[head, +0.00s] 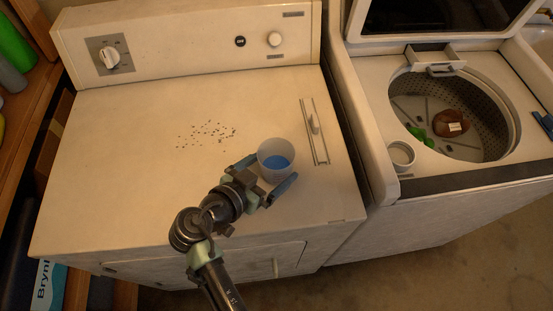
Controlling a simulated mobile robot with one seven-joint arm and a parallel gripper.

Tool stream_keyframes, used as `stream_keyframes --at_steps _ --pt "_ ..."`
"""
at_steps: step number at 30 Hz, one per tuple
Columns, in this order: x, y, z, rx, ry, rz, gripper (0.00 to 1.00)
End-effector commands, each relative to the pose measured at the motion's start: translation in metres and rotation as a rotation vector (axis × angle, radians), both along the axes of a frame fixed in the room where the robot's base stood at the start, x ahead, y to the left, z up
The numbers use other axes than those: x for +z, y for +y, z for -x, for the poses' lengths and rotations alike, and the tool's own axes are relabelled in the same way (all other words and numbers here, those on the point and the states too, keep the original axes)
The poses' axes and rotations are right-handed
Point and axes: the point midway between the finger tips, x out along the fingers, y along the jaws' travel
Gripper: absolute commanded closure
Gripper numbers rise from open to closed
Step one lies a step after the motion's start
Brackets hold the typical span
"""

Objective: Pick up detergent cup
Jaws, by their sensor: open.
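The detergent cup (276,149) is a small translucent white cup with blue liquid inside. It stands upright on the white top of the dryer (130,200), near its front right. My gripper (268,172) is open at the cup, with one finger to its left and the other in front of it at the right. The cup appears to be between the fingers. I cannot tell whether either finger touches it. The lower part of the cup is partly hidden by my gripper.
A slotted panel (314,131) lies right of the cup. Dark specks (208,132) lie behind it. The open washer (460,115) at right holds a green item and a brown item, with another white cup (401,156) on its front left corner. The dryer top's left side is clear.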

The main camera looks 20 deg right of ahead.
Motion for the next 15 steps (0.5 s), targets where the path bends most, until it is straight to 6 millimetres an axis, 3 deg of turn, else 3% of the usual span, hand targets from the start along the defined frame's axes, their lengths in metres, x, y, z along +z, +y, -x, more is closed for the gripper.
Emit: stream_keyframes --at_steps 8,15 --pt "-0.0024 -0.0030 -0.0019 0.002 -0.001 0.000 0.00" --pt "-0.0022 -0.0029 -0.0018 0.002 0.000 0.000 0.43"
